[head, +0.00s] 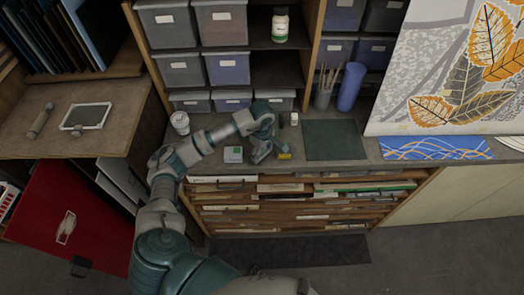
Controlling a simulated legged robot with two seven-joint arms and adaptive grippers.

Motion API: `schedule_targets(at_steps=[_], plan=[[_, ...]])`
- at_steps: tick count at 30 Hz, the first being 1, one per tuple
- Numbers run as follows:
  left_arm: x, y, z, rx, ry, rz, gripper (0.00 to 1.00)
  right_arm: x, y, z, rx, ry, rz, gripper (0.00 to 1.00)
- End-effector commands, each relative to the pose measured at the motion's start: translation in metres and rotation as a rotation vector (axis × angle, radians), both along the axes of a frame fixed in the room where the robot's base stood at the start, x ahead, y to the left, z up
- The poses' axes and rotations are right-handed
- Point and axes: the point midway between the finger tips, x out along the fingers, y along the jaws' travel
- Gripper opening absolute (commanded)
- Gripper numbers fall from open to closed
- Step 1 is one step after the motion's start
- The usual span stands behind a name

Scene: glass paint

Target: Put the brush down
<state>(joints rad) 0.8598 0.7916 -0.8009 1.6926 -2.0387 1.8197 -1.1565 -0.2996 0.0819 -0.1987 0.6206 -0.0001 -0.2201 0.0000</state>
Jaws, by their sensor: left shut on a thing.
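My left gripper (272,150) reaches in over the front of the workbench (215,152). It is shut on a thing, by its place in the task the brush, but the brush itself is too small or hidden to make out. A small yellow thing (284,156) shows right beside the fingertips; I cannot tell whether it touches them. The dark green mat (335,140) lies flat on the bench to the right of the gripper. A grey holder (323,98) with several upright brushes stands behind the mat. My right gripper is out of view.
A small white and green box (233,154) stands left of the gripper, and a white jar (180,122) farther left. A small white bottle (294,119) is behind the gripper. A blue cylinder (350,87) stands by the holder. Shelf bins rise behind; the mat is clear.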

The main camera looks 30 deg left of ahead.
Motion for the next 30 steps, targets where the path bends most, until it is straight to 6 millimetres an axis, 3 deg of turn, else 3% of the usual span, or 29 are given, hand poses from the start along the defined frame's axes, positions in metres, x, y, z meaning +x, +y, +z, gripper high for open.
schedule_targets(at_steps=[8, 9, 12, 18, 23, 26, 30], plan=[[0.000, 0.002, -0.005, -0.001, -0.001, 0.000, 0.40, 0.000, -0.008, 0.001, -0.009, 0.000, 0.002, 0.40], [0.000, 0.001, -0.005, -0.001, -0.001, 0.000, 0.73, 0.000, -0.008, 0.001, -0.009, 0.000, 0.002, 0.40], [0.000, 0.000, -0.004, 0.000, -0.001, 0.000, 0.93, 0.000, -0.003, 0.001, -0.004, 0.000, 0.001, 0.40], [0.000, -0.003, -0.003, 0.003, -0.002, 0.000, 0.93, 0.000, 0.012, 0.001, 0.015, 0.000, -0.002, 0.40], [0.001, -0.003, -0.001, 0.002, -0.003, 0.000, 0.93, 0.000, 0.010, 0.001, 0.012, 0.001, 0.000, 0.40], [0.001, -0.001, 0.009, 0.001, -0.004, 0.001, 0.93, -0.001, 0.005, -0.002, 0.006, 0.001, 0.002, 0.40], [0.002, 0.000, 0.036, -0.001, -0.008, 0.000, 0.93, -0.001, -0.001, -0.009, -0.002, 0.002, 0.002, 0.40]])
